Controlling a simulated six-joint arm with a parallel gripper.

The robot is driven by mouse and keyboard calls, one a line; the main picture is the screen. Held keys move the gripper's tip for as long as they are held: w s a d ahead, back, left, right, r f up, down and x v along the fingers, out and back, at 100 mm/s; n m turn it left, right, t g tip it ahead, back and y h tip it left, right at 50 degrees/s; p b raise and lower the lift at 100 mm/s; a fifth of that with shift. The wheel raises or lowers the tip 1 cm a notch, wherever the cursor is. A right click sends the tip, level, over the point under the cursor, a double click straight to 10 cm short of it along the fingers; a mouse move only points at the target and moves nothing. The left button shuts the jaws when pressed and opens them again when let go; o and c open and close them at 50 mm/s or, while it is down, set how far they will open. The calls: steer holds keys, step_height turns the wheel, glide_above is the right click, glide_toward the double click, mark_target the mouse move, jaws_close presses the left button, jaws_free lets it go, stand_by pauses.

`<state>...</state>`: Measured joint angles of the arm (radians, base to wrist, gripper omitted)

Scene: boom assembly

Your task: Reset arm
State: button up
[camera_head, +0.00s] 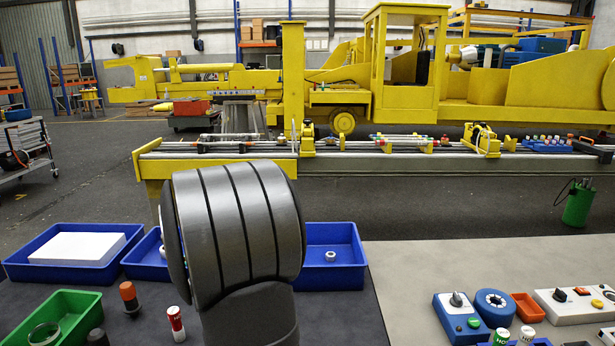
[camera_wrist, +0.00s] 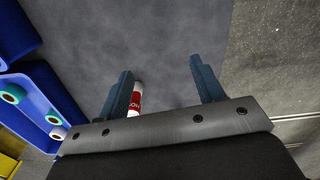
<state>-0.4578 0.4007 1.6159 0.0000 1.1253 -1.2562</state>
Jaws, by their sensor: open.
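My gripper (camera_wrist: 161,82) is in the wrist view, its two blue-grey fingers wide apart with nothing gripped between them. A red and white cylinder (camera_wrist: 135,98) shows close to the inner side of the left finger, partly cut off by the gripper's crossbar; I cannot tell whether they touch. In the head view a red and white cylinder (camera_head: 176,323) stands upright on the dark mat. My own grey arm link fills the middle of that view, and the gripper itself is not visible there.
In the head view, blue bins (camera_head: 350,277) stand behind my arm, one holding a white block (camera_head: 78,248). A green bin (camera_head: 80,304), an orange and black cylinder (camera_head: 129,296) and several control parts (camera_head: 461,318) are around. Dark mat right of my arm is clear.

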steer(key=s+d+f+m, duration=0.1)
steer(key=s+d, duration=0.4)
steer(key=s, duration=0.1)
steer(key=shift+s+f, duration=0.3)
steer(key=shift+s, duration=0.05)
steer(key=shift+a, duration=0.1)
steer(key=w+a+r+n, duration=0.2)
steer(key=w+a, duration=1)
steer(key=w, duration=0.2)
steer(key=shift+w+r+n, duration=0.3)
steer(key=shift+w, duration=0.1)
steer(key=s+d+f+m, duration=0.2)
steer(key=s+d+m, duration=0.1)
steer(key=s+d, duration=1)
steer(key=n, duration=0.6)
glide_above(128, 285)
steer(key=w+d, duration=0.2)
steer(key=d, duration=0.9)
steer(key=a+f, duration=0.2)
steer(key=a, duration=0.1)
steer(key=s+a+f, duration=0.1)
steer(key=a+f, duration=0.1)
steer(key=a, duration=0.2)
steer(key=s+a+f, duration=0.1)
steer(key=a+f, duration=0.1)
steer(key=a, duration=0.2)
steer(key=shift+f, duration=0.35)
